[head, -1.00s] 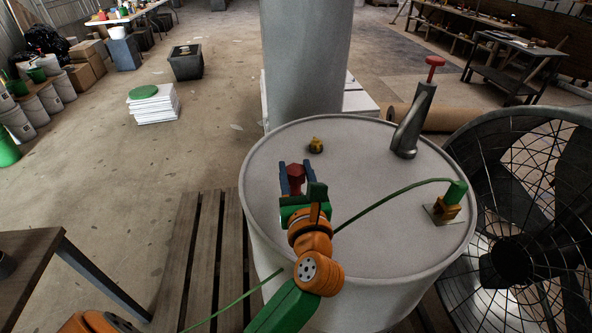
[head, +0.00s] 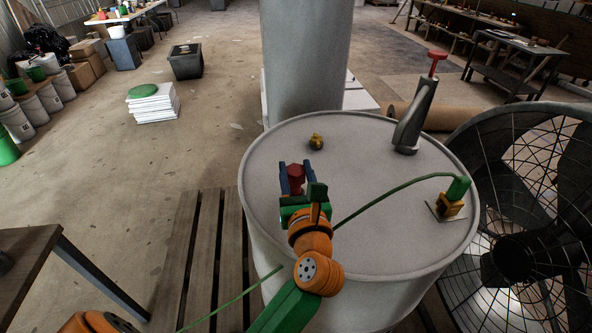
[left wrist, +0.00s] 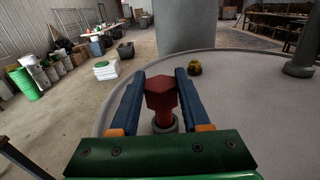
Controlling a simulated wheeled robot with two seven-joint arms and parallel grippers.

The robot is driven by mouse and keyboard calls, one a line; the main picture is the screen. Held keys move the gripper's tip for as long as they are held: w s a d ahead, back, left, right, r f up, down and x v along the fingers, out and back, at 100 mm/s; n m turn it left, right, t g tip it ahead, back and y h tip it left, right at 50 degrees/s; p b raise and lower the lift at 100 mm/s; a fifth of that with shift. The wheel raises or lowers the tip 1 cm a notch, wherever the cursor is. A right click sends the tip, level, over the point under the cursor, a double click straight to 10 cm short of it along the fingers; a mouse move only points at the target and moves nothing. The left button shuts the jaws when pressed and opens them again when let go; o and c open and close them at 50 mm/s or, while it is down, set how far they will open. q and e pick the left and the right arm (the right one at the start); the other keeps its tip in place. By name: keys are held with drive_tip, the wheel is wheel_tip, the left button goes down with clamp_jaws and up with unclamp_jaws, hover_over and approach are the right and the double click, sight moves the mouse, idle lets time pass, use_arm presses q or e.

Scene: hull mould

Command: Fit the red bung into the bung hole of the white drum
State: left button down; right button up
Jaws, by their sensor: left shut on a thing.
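The white drum (head: 370,235) stands in front of me with its round top facing up. My left gripper (head: 295,180) is over the left part of the drum top, shut on the red bung (head: 296,172). In the left wrist view the red bung (left wrist: 161,98) is between the two blue fingers (left wrist: 160,100), its hexagonal head up. A grey ring (left wrist: 172,121) shows around or behind its lower end; it looks like the rim of the bung hole. The hole is hidden, and I cannot tell whether the bung's end is inside it. My right gripper is not in view.
A large caged fan (head: 525,200) is close on the right. A wooden pallet (head: 215,255) lies at left.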

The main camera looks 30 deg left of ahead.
sight(296, 186)
use_arm(q)
drive_tip(key=shift+f+b, duration=1.65)
drive_tip(key=shift+f, duration=0.2)
drive_tip(key=shift+c, duration=1.5)
unclamp_jaws()
drive_tip(key=shift+r, duration=0.1)
